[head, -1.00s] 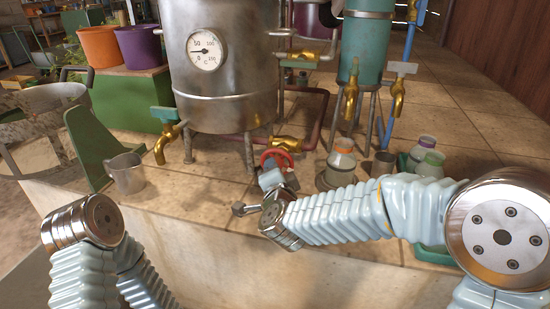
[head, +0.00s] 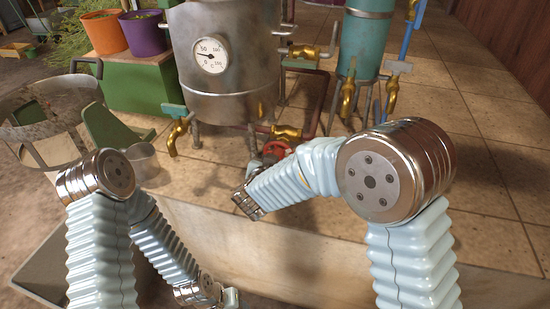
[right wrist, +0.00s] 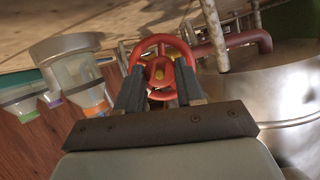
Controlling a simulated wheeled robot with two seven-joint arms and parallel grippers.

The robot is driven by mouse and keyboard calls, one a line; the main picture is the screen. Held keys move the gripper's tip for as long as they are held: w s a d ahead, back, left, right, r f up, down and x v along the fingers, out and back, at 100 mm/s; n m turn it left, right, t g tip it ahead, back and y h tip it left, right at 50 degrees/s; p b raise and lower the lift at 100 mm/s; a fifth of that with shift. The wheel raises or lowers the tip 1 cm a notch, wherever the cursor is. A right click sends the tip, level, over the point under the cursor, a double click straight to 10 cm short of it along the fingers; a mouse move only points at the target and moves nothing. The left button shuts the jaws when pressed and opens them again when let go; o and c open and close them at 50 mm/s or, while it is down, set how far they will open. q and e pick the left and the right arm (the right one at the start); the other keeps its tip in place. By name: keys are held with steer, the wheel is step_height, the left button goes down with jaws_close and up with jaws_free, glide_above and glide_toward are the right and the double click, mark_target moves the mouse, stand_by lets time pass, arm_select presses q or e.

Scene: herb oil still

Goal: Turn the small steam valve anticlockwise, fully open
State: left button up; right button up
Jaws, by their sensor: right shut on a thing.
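The small steam valve has a red handwheel (head: 277,149) and a brass body (head: 288,132), low in front of the steel still. In the head view my right arm covers part of the wheel. In the right wrist view the wheel (right wrist: 161,50) is between the two dark fingers of my right gripper (right wrist: 160,92), which is shut on its rim. My left gripper (head: 231,298) is low at the bottom edge of the head view, away from the valve; its fingers are too small and cut off to read.
The steel still (head: 222,95) carries a round dial (head: 210,56). A brass tap (head: 178,132) is at its left, and a teal column (head: 362,45) stands at its right. A metal mug (head: 142,161) is on the tiled bench's left. Jars (right wrist: 75,75) show in the right wrist view.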

steer(key=n+h, duration=0.2)
steer(key=n, duration=0.1)
steer(key=n+h, duration=0.1)
steer(key=n, duration=0.1)
steer(key=shift+a+f+g, duration=0.15)
steer(key=shift+a+g, duration=0.15)
steer(key=shift+g, duration=0.1)
steer(key=n+h, duration=0.2)
steer(key=shift+n, duration=0.3)
steer(key=n+h, duration=0.1)
steer(key=n, duration=0.1)
steer(key=shift+w+a+f+n+t+h, duration=0.1)
steer(key=shift+f+n+t+h, duration=0.05)
steer(key=shift+n+t+h, duration=0.2)
steer(key=n+h, duration=0.1)
steer(key=n, duration=0.2)
steer(key=shift+f+t, duration=0.1)
steer(key=shift+t, duration=0.25)
steer(key=n+t+h, duration=0.1)
steer(key=n, duration=0.2)
steer(key=shift+f+n, duration=0.1)
steer(key=shift+n, duration=0.15)
steer(key=n+t, duration=0.1)
steer(key=n, duration=0.2)
steer(key=shift+f+n+t, duration=0.1)
steer(key=shift+n+t, duration=0.2)
steer(key=shift+n, duration=0.1)
steer(key=shift+n+t+y, duration=0.25)
steer(key=shift+n+t, duration=0.55)
steer(key=shift+n, duration=1.2)
